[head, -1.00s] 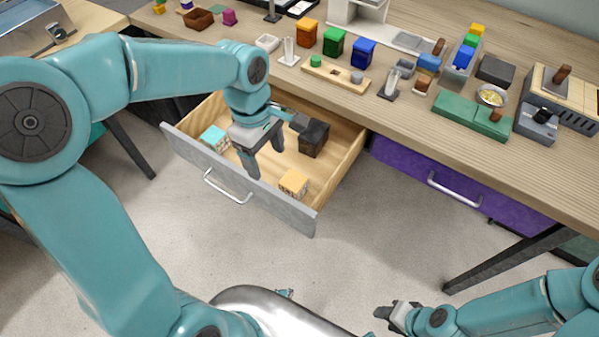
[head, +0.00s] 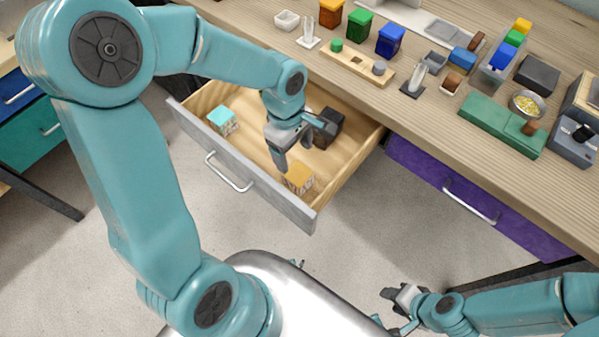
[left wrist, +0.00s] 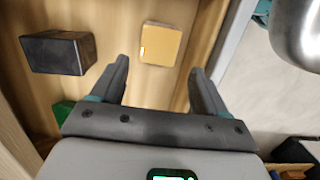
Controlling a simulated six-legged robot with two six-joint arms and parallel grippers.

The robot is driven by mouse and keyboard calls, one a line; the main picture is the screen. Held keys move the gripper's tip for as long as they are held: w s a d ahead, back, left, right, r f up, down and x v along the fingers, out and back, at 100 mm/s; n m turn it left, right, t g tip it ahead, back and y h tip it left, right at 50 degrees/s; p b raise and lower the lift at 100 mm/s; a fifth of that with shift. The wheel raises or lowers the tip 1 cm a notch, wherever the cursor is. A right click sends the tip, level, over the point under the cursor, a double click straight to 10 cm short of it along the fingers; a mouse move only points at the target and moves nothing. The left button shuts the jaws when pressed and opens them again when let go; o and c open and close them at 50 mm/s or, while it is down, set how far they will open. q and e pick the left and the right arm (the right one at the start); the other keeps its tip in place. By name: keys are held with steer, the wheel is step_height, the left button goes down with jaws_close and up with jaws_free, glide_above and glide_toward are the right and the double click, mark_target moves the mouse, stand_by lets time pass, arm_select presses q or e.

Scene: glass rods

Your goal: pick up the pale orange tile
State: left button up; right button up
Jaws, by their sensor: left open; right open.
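The pale orange tile (head: 299,178) lies in the open drawer near its front right corner, on what looks like a small block. In the left wrist view the tile (left wrist: 160,45) shows beyond and between my fingertips, apart from them. My left gripper (head: 283,160) is open and empty over the drawer, just left of the tile and above it; its fingers also show in the left wrist view (left wrist: 160,75). My right gripper (head: 393,302) is open and empty, low at the lower right, away from the drawer.
The drawer (head: 255,186) also holds a dark block (head: 328,128) and a turquoise-topped block (head: 222,120). Its front wall stands close to the tile. The worktop (head: 410,115) above carries bins, a peg board and a green case. A purple drawer (head: 430,180) is shut.

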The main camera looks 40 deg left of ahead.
mark_target(298, 173)
arm_select(q)
steer(key=shift+s+d+f, duration=0.1)
steer(key=shift+f, duration=0.4)
steer(key=shift+s+d+f, duration=0.1)
steer(key=shift+f, duration=0.4)
steer(key=f, duration=0.5)
steer(key=shift+w+d+f, duration=0.2)
steer(key=shift+d+f, duration=0.05)
steer(key=shift+d, duration=0.05)
steer(key=c, duration=0.9)
